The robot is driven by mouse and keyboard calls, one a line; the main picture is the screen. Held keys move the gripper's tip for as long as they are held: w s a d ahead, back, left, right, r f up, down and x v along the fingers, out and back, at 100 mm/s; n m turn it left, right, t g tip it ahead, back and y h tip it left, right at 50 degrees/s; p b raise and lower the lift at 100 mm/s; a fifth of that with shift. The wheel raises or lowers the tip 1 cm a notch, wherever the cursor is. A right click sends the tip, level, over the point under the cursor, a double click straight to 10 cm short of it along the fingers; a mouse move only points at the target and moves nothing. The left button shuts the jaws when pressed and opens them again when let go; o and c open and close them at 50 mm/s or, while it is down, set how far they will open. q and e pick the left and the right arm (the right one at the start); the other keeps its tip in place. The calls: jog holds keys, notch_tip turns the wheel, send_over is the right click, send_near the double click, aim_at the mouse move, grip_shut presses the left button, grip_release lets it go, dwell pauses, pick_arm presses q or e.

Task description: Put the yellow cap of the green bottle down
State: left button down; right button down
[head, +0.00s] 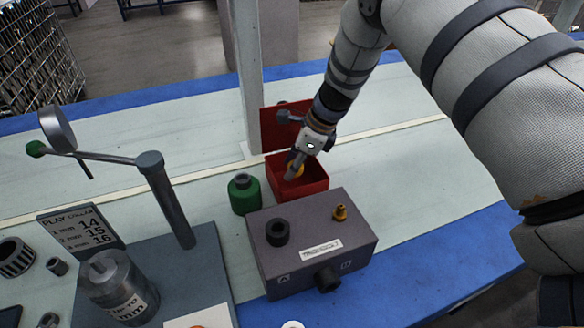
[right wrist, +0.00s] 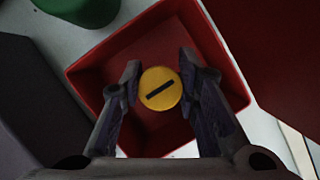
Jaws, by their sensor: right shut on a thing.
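The yellow cap (right wrist: 160,88), round with a dark slot on top, is between the fingers of my right gripper (right wrist: 161,86). In the right wrist view the gripper is shut on it, over the inside of an open red box (right wrist: 93,98). How far the cap is above the box floor I cannot tell. The green bottle (head: 244,196) stands uncapped just left of the box. My left gripper is not in view.
A grey block (head: 312,267) with a black ring (head: 277,232) and a brass fitting (head: 340,212) stands in front of the box. A red panel and post rise behind. A stand with a lever (head: 167,200) and a metal cylinder (head: 118,290) are at left.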

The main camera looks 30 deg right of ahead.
jog(key=shift+f, duration=0.2)
jog(key=shift+f, duration=0.65)
jog(key=c, duration=1.2)
grip_release()
jog(key=shift+r, duration=0.1)
